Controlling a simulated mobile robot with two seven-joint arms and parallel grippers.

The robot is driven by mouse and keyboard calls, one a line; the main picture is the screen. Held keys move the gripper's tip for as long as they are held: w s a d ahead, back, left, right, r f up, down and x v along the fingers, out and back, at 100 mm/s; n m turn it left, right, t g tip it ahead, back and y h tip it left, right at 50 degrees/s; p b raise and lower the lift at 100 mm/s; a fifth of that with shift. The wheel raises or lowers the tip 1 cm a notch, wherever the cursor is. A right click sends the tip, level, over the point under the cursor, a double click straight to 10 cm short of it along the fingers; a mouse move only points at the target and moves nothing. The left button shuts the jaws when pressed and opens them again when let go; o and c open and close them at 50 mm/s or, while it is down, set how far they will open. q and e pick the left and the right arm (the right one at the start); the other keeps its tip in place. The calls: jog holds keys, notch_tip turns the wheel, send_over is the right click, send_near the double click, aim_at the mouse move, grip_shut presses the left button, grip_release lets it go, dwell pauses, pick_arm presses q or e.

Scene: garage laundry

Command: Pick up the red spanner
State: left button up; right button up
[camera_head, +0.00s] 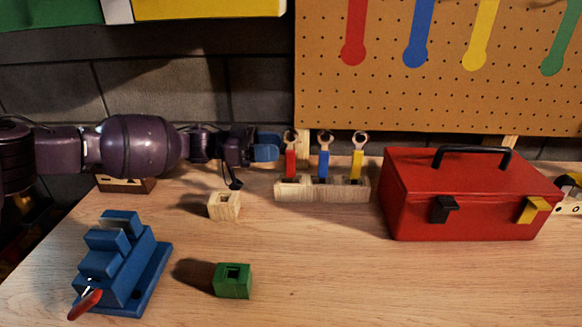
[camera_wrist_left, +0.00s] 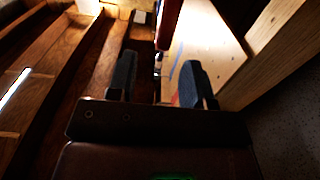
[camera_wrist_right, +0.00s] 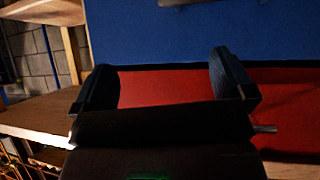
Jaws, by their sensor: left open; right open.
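The red spanner (camera_head: 291,162) stands upright, metal head up, in the leftmost slot of a pale wooden rack (camera_head: 322,190) at the back of the bench. My left gripper (camera_head: 266,152) comes in level from the left, its fingers just left of the spanner's upper part. In the left wrist view my left gripper (camera_wrist_left: 159,62) is open, with a red bar and a metal part in line with its gap; I cannot tell whether they lie between the fingertips. My right gripper (camera_wrist_right: 160,62) is open and empty in its wrist view and outside the head view.
A blue spanner (camera_head: 323,163) and a yellow spanner (camera_head: 357,163) stand in the same rack. A red toolbox (camera_head: 450,200) is to the right. A wooden block (camera_head: 224,207), a green block (camera_head: 233,282) and a blue vise (camera_head: 120,265) stand at left. The front middle is clear.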

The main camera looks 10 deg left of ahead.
aim_at(287, 148)
pick_arm(q)
jog(key=shift+w+d+f+b, duration=0.1)
jog(key=shift+w+d, duration=0.15)
jog(key=shift+d, duration=0.8)
jog(key=shift+w+d+f+b, duration=0.1)
jog(key=shift+w+d, duration=0.1)
jog(key=shift+d, duration=0.8)
jog(key=shift+w+d+b, duration=0.1)
jog(key=shift+w+d, duration=0.15)
jog(key=shift+d, duration=0.8)
grip_shut()
